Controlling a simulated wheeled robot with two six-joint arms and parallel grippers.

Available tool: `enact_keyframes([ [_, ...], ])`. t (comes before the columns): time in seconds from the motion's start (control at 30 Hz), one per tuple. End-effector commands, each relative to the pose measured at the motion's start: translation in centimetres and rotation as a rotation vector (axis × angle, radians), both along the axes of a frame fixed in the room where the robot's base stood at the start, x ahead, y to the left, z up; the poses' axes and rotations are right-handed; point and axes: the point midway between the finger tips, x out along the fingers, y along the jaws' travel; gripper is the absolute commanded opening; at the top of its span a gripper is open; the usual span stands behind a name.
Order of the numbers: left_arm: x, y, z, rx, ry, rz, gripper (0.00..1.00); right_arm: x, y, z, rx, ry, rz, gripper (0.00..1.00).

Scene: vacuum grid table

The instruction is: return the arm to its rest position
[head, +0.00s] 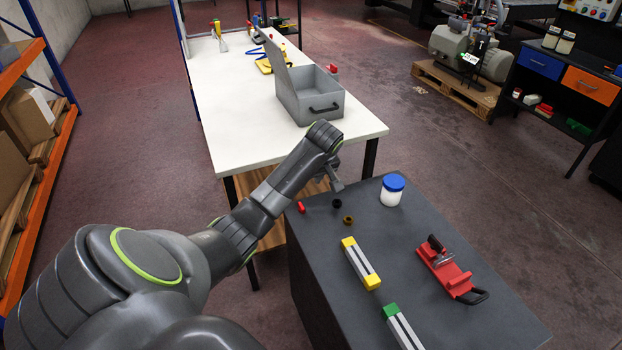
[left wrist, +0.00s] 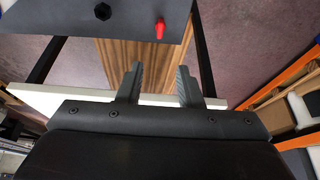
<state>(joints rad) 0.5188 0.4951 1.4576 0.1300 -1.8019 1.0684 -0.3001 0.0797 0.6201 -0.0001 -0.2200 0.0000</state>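My left arm reaches in from the left in the head view. My right gripper is in neither view.
The dark table (head: 320,265) carries a red piece (head: 301,207), a jar with a blue lid (head: 392,190), yellow-ended (head: 360,263) and green-ended (head: 402,327) bars, and a red clamp fixture (head: 449,270). The white table (head: 235,125) holds an open grey toolbox (head: 308,95).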

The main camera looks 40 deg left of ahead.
Motion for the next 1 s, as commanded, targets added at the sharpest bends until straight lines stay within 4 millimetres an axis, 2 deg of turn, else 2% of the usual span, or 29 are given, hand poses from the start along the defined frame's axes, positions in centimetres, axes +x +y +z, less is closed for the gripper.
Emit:
enact_keyframes([
  [0.3,-0.1,0.0,-0.1,0.001,0.001,-0.003,0.33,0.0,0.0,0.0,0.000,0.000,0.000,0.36],
  [0.47,-1.7,-1.0,-2.0,0.003,0.021,-0.072,0.33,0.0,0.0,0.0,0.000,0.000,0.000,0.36],
  [0.57,-4.2,-2.3,-4.2,0.006,0.046,-0.173,0.33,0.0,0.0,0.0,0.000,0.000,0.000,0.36],
  [0.7,-8.6,-4.6,-7.3,0.011,0.080,-0.340,0.33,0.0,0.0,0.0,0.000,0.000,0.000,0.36],
  [0.83,-13.0,-6.6,-9.2,0.012,0.102,-0.485,0.33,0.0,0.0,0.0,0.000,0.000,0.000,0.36],
  [1.0,-18.9,-9.0,-10.5,0.016,0.118,-0.656,0.33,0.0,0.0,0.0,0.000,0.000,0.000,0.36],
])
